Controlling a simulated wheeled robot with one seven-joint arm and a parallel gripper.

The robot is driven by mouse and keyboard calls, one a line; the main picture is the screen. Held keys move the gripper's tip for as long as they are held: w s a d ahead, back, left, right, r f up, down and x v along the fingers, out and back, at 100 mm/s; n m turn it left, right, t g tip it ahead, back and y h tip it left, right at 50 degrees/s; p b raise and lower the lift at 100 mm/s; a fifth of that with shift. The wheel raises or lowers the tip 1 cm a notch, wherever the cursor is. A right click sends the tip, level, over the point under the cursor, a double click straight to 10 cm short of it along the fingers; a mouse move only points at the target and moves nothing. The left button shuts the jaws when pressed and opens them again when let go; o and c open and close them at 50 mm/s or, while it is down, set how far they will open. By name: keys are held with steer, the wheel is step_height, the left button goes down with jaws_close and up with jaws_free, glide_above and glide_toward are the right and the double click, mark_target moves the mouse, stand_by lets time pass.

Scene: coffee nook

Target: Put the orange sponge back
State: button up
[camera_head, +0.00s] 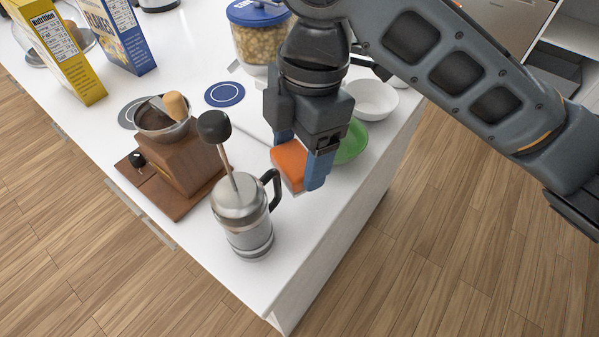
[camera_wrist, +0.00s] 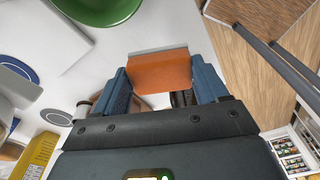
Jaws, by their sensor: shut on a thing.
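The orange sponge (camera_head: 289,163) is between the two blue fingers of my gripper (camera_head: 302,165), which is shut on it. In the head view it is near the right edge of the white counter, behind the French press. I cannot tell whether the sponge touches the counter. In the wrist view the sponge (camera_wrist: 161,72) spans the gap between the fingers (camera_wrist: 163,85), with a thin grey layer along its far edge.
The French press (camera_head: 242,215) stands close in front, beside a wooden grinder (camera_head: 185,160). A green bowl (camera_head: 352,143) and a white bowl (camera_head: 372,100) sit behind my gripper. A blue round coaster (camera_head: 225,94) and a blue-lidded jar (camera_head: 258,40) are further back. Bare counter (camera_head: 215,255) shows in front.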

mark_target(300, 178)
steer(key=shift+f, duration=2.95)
steer(key=shift+f, duration=0.15)
steer(key=o, duration=0.9)
steer(key=shift+o, duration=0.2)
steer(key=r, duration=0.4)
steer(key=d+r, duration=0.1)
steer(key=r, duration=0.7)
steer(key=shift+w+d+r, duration=0.15)
steer(key=shift+w, duration=0.2)
